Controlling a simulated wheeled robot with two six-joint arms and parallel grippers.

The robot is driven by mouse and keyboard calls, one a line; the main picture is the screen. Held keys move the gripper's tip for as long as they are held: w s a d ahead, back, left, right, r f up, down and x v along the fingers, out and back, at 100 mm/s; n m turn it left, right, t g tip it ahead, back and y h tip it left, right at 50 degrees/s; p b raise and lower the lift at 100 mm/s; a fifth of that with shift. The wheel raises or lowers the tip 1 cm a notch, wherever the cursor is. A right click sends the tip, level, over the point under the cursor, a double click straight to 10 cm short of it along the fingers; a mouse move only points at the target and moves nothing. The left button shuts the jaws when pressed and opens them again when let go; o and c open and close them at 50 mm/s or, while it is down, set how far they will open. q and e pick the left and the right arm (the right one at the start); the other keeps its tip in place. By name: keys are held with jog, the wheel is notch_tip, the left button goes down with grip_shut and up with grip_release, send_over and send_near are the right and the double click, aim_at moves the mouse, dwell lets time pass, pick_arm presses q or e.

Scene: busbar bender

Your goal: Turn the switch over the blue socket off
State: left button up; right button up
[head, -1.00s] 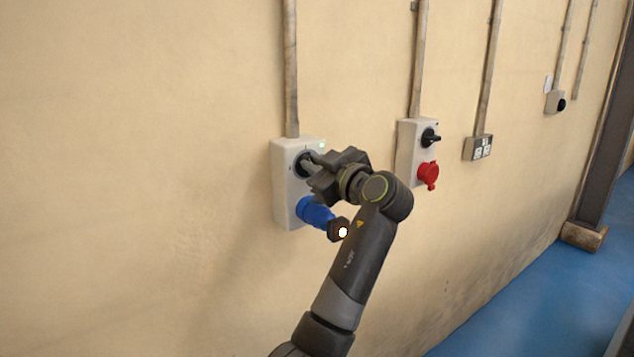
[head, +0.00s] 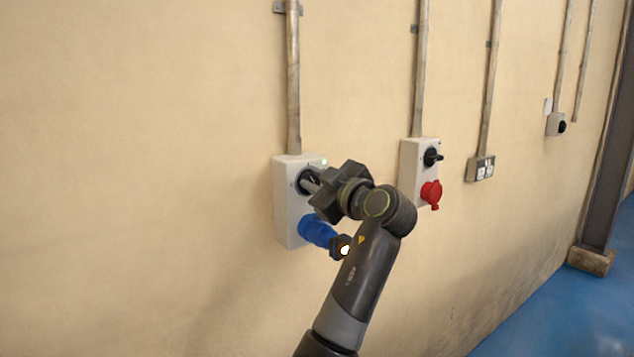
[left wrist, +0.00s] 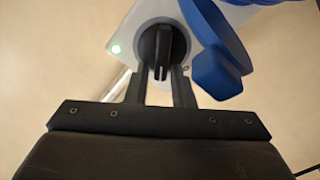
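The grey box (head: 283,205) on the wall carries a black rotary switch (head: 304,180) above a blue socket (head: 316,231). A blue plug with a dark end sits at the socket. In the left wrist view the switch (left wrist: 162,48) has its handle running up and down the picture. A green light (left wrist: 115,49) glows beside it. My left gripper (left wrist: 160,72) is at the switch, with its two fingers apart on either side of the handle's near end. Narrow gaps show between fingers and handle. The gripper partly hides the switch in the head view. My right gripper is not in view.
A second grey box with a black switch (head: 432,157) and red socket (head: 431,193) is to the right. Further right are a small outlet box (head: 480,169) and another small switch box (head: 556,124). The blue floor (head: 535,318) is clear at the lower right.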

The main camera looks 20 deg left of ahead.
pick_arm(q)
jog(key=shift+o, duration=1.2)
jog(key=shift+d, duration=0.1)
jog(key=b+v, duration=1.2)
jog(key=v, duration=0.5)
jog(key=shift+o, duration=0.4)
jog(key=shift+s, duration=0.1)
